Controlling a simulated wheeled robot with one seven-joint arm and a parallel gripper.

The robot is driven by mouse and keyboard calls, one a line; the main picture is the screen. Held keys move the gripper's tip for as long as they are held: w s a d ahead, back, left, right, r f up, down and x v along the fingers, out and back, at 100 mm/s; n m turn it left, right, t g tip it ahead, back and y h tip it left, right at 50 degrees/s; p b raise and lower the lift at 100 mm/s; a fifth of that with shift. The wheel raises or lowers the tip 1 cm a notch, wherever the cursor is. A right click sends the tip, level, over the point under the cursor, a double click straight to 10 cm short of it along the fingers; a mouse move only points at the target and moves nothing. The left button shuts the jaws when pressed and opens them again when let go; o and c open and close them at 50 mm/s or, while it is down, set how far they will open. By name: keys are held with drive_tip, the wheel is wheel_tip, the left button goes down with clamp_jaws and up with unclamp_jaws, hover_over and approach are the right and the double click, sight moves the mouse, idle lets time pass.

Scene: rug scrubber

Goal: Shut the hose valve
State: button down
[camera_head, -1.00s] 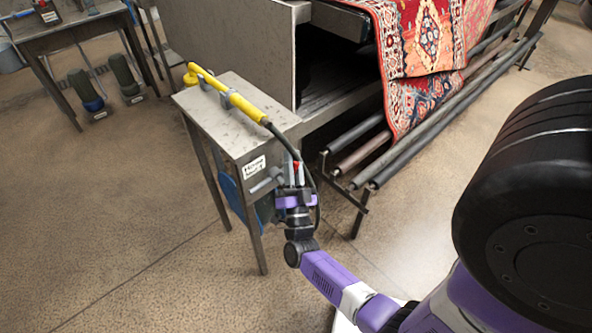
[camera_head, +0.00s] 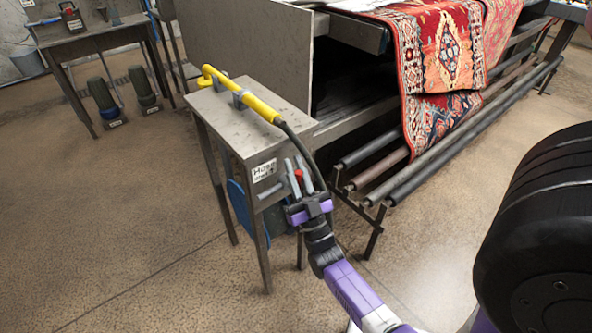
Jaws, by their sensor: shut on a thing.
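The hose valve has a small red handle (camera_head: 299,175) at the right side of the front of a grey metal stand (camera_head: 215,115). A grey pipe stub sits just left of it. My gripper (camera_head: 299,166), with purple body and grey fingers, reaches up from below right. Its fingers are on either side of the red handle, shut on it. The fingers and the hose hide most of the valve body. A yellow hose wand (camera_head: 243,98) lies in holders on the stand top, and its black hose (camera_head: 299,143) curves down behind my gripper.
A blue disc-like reel (camera_head: 238,205) shows under the stand. Right of it is a machine with rollers (camera_head: 405,170) and a red patterned rug (camera_head: 440,60). A table (camera_head: 105,38) with green-black canisters below stands at far left. The floor at left is clear.

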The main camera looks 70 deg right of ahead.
drive_tip(key=shift+a+f, duration=0.1)
drive_tip(key=c, duration=1.4)
unclamp_jaws()
drive_tip(key=shift+b+v, duration=0.4)
drive_tip(key=shift+v, duration=3.45)
drive_tip(key=b+v, duration=0.5)
drive_tip(key=v, duration=0.4)
drive_tip(key=shift+f, duration=0.1)
